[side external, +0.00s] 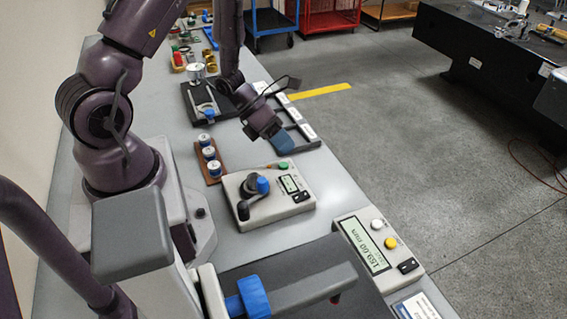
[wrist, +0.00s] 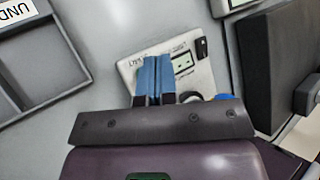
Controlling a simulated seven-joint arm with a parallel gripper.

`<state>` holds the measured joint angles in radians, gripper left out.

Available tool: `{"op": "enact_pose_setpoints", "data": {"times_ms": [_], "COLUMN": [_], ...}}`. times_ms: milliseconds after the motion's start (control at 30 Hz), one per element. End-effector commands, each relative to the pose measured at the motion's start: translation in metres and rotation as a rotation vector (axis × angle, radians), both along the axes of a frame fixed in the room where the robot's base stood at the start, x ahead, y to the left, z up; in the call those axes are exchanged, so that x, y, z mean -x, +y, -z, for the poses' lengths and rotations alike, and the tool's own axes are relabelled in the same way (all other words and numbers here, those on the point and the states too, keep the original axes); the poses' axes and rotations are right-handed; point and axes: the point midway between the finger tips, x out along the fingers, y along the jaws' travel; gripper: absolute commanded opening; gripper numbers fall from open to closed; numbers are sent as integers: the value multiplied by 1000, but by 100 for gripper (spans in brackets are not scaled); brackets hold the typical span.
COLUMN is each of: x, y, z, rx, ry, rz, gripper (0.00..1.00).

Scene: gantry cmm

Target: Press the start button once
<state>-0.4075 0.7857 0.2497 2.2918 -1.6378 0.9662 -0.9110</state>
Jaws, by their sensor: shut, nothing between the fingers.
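A light grey box (side external: 262,207) on the bench has a small display (side external: 290,184), a black crank with a blue knob (side external: 263,186), and a green button (side external: 283,165) near its far edge, which I take for the start button. My gripper (side external: 286,148) is shut and empty, its blue fingertips just above and beyond the green button. I cannot tell whether they touch it. In the wrist view, my blue fingers (wrist: 156,62) lie side by side over the box (wrist: 126,70). They hide the button there; the display (wrist: 183,62) shows to their right.
A larger readout box (side external: 349,222) with a white and a yellow button stands at the lower right. A wooden rack (side external: 207,179) with several blue-and-white round pieces lies left of my gripper. A black-framed tray (side external: 304,145) lies behind it. Bare bench (side external: 335,187) shows on the right.

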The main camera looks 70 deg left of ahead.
Motion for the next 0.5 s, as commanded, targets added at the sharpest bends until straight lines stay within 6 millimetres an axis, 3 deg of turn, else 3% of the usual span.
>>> {"op": "enact_pose_setpoints", "data": {"times_ms": [200,500], "x": [0,0], "y": [0,0], "z": [14,16], "rx": [0,0], "ry": [1,0], "rz": [-1,0], "gripper": [0,0]}}
